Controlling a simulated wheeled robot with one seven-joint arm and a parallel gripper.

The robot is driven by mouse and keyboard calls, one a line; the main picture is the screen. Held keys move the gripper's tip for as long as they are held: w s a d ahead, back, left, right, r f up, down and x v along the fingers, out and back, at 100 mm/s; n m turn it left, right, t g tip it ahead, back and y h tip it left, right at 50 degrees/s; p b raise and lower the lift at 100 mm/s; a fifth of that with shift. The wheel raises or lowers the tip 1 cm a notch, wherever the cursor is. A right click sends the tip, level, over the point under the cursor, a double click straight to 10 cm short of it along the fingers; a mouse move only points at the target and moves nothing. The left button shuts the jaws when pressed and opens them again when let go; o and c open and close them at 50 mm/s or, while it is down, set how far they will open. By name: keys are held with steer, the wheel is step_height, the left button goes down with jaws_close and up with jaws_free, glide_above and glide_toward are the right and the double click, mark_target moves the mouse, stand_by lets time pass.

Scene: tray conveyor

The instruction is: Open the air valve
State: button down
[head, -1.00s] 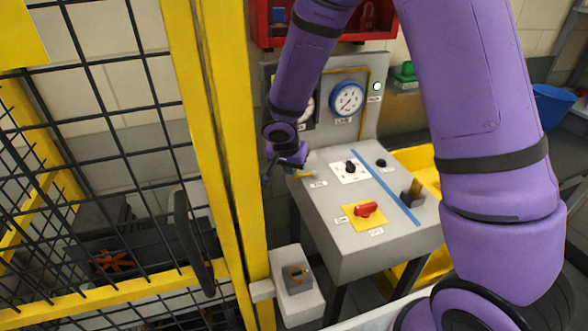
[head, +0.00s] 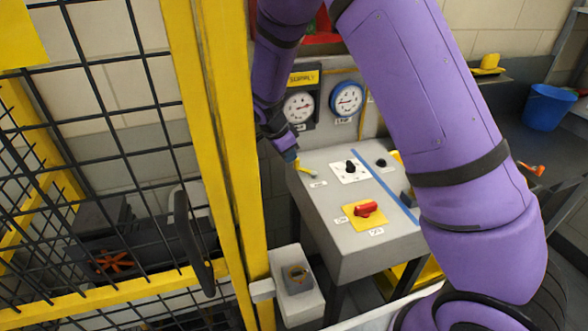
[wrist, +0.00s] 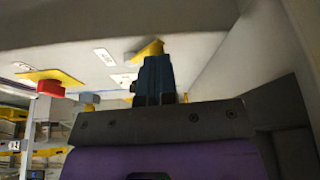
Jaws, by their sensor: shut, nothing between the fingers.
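The air valve's yellow lever (head: 306,169) lies at the back left corner of the grey console top, beside a small white label. My gripper (head: 290,156) is at that corner, just behind and left of the lever, small and partly dark in the head view. In the wrist view my gripper's fingers (wrist: 158,62) are together, with no gap or held object visible. Their tips overlap the yellow lever (wrist: 148,48); I cannot tell whether they touch it. A label (wrist: 104,57) that seems to read AIR is left of it.
A red knob (head: 366,208) on a yellow plate and a black knob (head: 350,167) share the grey console (head: 340,240). Two gauges, one white (head: 298,107) and one blue-rimmed (head: 347,98), stand behind. A yellow fence post (head: 215,150) stands close left of my gripper.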

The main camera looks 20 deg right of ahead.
steer(key=shift+w+d, duration=0.6)
steer(key=shift+w, duration=0.1)
steer(key=shift+s+d, duration=0.15)
stand_by(0.5)
steer(key=shift+s+d, duration=0.2)
steer(key=shift+s, duration=0.4)
steer(key=v, duration=0.7)
steer(key=shift+r, duration=0.25)
steer(key=shift+a, duration=0.1)
